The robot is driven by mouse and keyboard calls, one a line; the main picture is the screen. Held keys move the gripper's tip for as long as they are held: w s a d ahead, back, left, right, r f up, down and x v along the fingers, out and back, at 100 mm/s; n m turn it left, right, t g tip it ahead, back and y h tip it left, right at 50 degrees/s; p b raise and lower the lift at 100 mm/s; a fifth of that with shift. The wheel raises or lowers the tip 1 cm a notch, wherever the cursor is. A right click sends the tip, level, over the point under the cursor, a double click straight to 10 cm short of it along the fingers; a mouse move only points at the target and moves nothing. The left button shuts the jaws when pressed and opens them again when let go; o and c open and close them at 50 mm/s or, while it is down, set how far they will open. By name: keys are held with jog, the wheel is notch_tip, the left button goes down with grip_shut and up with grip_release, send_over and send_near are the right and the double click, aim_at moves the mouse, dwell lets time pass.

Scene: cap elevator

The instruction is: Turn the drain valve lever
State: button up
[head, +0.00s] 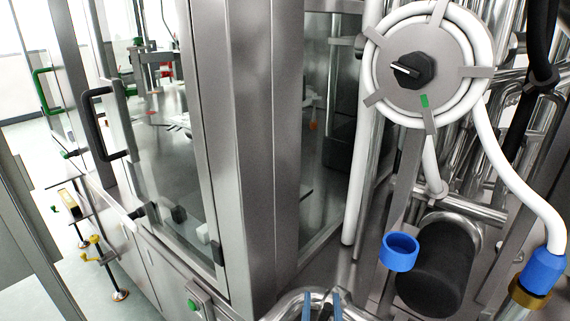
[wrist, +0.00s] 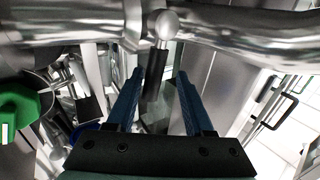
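In the wrist view a shiny horizontal pipe (wrist: 70,22) crosses the top. A small valve with a silver ball-shaped end (wrist: 167,25) sits at its middle, and a dark lever (wrist: 153,76) hangs down from it. My gripper (wrist: 160,76) has two blue fingers, open and apart, one on each side of the lever as seen here. I cannot tell whether either finger touches it. In the head view my gripper (head: 322,297) shows only as blue fingertips at the bottom edge, by the bent pipe (head: 285,306). Something dark shows between the fingertips.
A steel cabinet with glass panels (head: 270,150) stands left of the pipe. At right are a round hose reel (head: 455,55) with a white hose, a blue ring (head: 399,252) and a black cylinder (head: 440,265). A green part (wrist: 18,112) is at left in the wrist view.

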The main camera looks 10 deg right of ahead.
jog(key=b+v, duration=0.1)
jog(key=v, duration=1)
jog(key=w+a+r+t+p, duration=0.1)
jog(key=w+r, duration=0.1)
jog(key=r, duration=0.8)
jog(key=w+a+r+t+p, duration=0.1)
jog(key=w+r+t+p, duration=0.1)
jog(key=r, duration=0.8)
jog(key=w+a+r+t+y+p, duration=0.1)
jog(key=w+r+p, duration=0.1)
jog(key=r, duration=0.8)
jog(key=shift+w+a+r+n+t, duration=0.3)
jog(key=shift+w+a+t, duration=0.1)
jog(key=shift+w, duration=0.35)
